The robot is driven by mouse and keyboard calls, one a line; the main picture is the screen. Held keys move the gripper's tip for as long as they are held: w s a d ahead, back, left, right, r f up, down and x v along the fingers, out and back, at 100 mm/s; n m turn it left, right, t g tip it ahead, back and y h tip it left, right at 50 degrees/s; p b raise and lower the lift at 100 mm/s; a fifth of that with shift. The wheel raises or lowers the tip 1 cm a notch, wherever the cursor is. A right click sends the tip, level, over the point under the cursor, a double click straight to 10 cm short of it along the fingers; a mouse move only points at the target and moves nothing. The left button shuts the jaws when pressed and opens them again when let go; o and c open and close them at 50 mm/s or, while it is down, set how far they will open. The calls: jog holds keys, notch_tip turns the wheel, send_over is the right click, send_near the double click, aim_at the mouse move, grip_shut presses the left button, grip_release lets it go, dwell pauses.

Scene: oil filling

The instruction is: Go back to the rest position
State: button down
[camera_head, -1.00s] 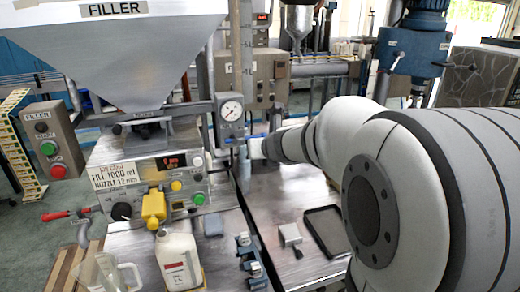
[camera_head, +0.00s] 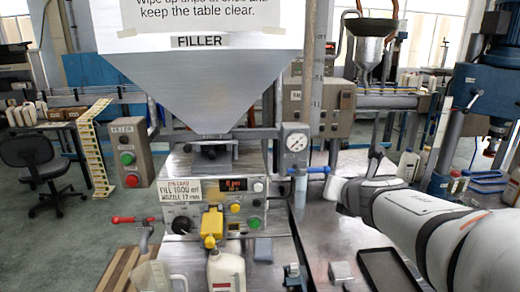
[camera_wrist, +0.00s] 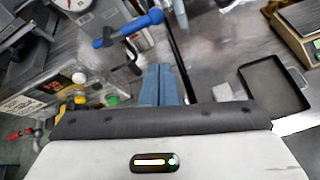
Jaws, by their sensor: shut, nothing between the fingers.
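My gripper shows in the wrist view (camera_wrist: 160,85), with its two blue-grey fingers together and nothing between them. It is above the metal table, beside the blue-handled valve (camera_wrist: 128,30). In the head view my white arm reaches in from the right over the table; I cannot make out the fingertips there. The filler machine (camera_head: 205,85), with its large steel hopper, stands left of my arm.
A white jug (camera_head: 226,270) stands at the filler's front, with a clear pitcher (camera_head: 155,275) to its left. A black tray (camera_head: 388,270) and a small grey block (camera_head: 341,272) lie on the table (camera_head: 318,235). A blue machine (camera_head: 475,110) stands at right.

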jog(key=s+d+f+m+g+h, duration=0.3)
jog(key=s+m+h, duration=0.3)
jog(key=m, duration=1.3)
jog(key=s+a+f+m+g+y, duration=0.3)
jog(key=s+a+f+m, duration=0.1)
jog(key=s+a+m, duration=0.1)
jog(key=s+a+f+m+g+y, duration=0.3)
jog(key=s+a+f+m, duration=0.1)
jog(key=s+m, duration=0.4)
jog(key=shift+s+a, duration=0.4)
jog(key=shift+a, duration=0.15)
jog(key=shift+d+f, duration=0.1)
